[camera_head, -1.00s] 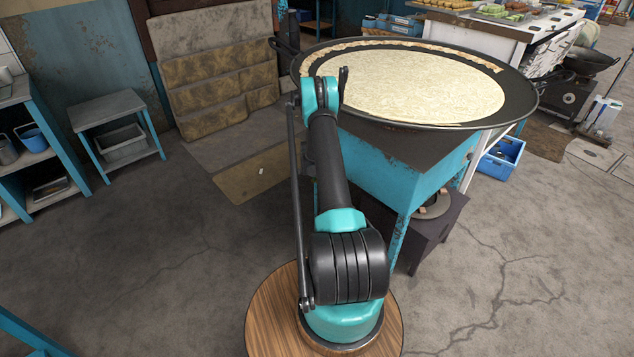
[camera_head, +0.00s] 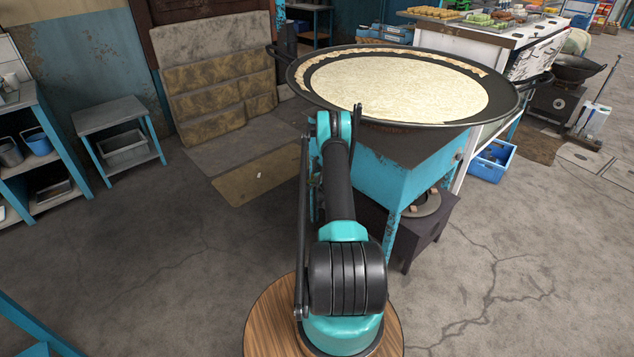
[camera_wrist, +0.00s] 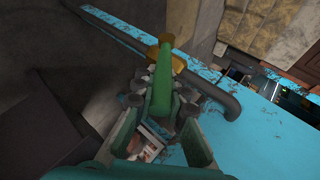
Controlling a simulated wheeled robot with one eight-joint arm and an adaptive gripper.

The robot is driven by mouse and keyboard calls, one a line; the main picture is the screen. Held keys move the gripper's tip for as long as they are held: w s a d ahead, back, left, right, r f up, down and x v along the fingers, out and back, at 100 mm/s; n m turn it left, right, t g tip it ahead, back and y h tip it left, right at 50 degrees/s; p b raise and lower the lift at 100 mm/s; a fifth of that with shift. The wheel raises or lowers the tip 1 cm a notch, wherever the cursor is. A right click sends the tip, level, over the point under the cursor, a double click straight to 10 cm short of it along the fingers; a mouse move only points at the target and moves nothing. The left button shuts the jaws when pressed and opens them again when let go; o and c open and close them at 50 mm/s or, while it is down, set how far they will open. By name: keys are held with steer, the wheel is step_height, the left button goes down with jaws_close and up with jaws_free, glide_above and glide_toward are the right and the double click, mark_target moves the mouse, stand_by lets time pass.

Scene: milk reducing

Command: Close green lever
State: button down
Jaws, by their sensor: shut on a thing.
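The green lever (camera_wrist: 162,85) stands in the middle of the wrist view, joined to a brass valve fitting (camera_wrist: 170,42) at its far end. My gripper (camera_wrist: 160,100) is around the lever, with dark finger parts on both sides, and is shut on it. The lever lies roughly lengthwise in the picture, pointing toward me. The exact contact between fingers and lever is partly hidden. In the head view my gripper and the lever are hidden behind my arm and the stove.
A dark pipe (camera_wrist: 215,92) runs beside the blue stove frame (camera_wrist: 265,140) in the wrist view. In the head view, a wide black pan (camera_head: 505,108) with a large flatbread (camera_head: 410,85) sits above the blue stove (camera_head: 405,170). Open floor lies to the left.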

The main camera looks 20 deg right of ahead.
stand_by(0.3)
steer(key=c, duration=1.5)
jaws_free()
step_height(320, 180, up, 10)
steer(key=shift+c, duration=0.3)
